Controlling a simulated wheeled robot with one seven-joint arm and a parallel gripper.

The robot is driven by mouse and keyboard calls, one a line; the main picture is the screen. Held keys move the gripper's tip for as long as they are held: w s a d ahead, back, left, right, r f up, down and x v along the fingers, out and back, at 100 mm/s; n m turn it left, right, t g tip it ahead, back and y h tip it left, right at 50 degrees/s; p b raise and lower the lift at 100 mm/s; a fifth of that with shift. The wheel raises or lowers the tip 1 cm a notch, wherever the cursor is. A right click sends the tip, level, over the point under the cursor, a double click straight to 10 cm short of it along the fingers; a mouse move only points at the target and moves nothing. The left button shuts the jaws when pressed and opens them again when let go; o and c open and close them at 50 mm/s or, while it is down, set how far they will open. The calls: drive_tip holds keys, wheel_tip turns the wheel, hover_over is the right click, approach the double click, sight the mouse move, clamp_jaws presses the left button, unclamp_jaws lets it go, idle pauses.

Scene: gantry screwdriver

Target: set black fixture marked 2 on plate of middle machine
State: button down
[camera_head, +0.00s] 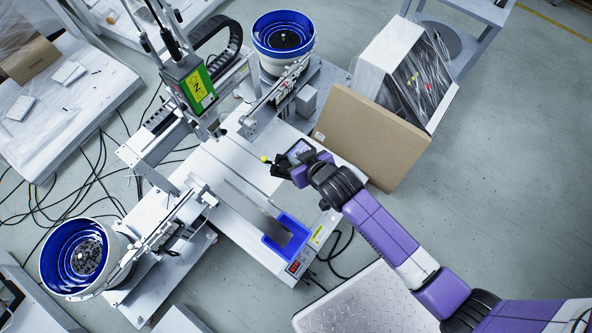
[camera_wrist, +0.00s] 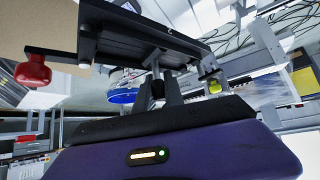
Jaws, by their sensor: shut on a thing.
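My gripper (camera_head: 297,168) is shut on the black fixture (camera_head: 281,166) and holds it over the right part of the middle machine. In the wrist view, the fixture (camera_wrist: 130,36) spans above the fingers of my gripper (camera_wrist: 163,88). It has a red knob at its left end and a yellow-green knob at its right end. A small pale mark shows on its dark face, too small to read surely. The middle machine's pale plate (camera_head: 236,163) lies left of the fixture, below the green screwdriver head (camera_head: 190,82). I cannot tell the fixture's height above the machine.
Blue-lined bowl feeders stand at the back (camera_head: 283,40) and front left (camera_head: 82,258). A blue tray (camera_head: 278,241) sits at the machine's front end. A brown cardboard panel (camera_head: 370,136) leans close to my gripper on the right. Cables lie on the floor at left.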

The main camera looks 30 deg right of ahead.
drive_tip(key=f+b, duration=0.8)
drive_tip(key=f, duration=0.2)
drive_tip(key=f+b, duration=0.8)
drive_tip(key=f, duration=0.3)
drive_tip(key=w+f+b, duration=0.1)
drive_tip(key=f+b, duration=0.7)
drive_tip(key=f, duration=0.2)
drive_tip(key=shift+f, duration=0.35)
drive_tip(key=shift+f+b, duration=0.55)
drive_tip(key=shift+b, duration=0.05)
drive_tip(key=c, duration=1.3)
unclamp_jaws()
drive_tip(key=shift+s, duration=0.1)
drive_tip(key=shift+c, duration=0.2)
drive_tip(key=shift+s+d+f, duration=0.1)
drive_tip(key=p+v, duration=0.4)
drive_tip(key=v, duration=0.2)
drive_tip(key=shift+s+r, duration=0.1)
drive_tip(key=shift+r, duration=0.25)
drive_tip(key=shift+s+r, duration=0.4)
drive_tip(key=shift+s, duration=0.1)
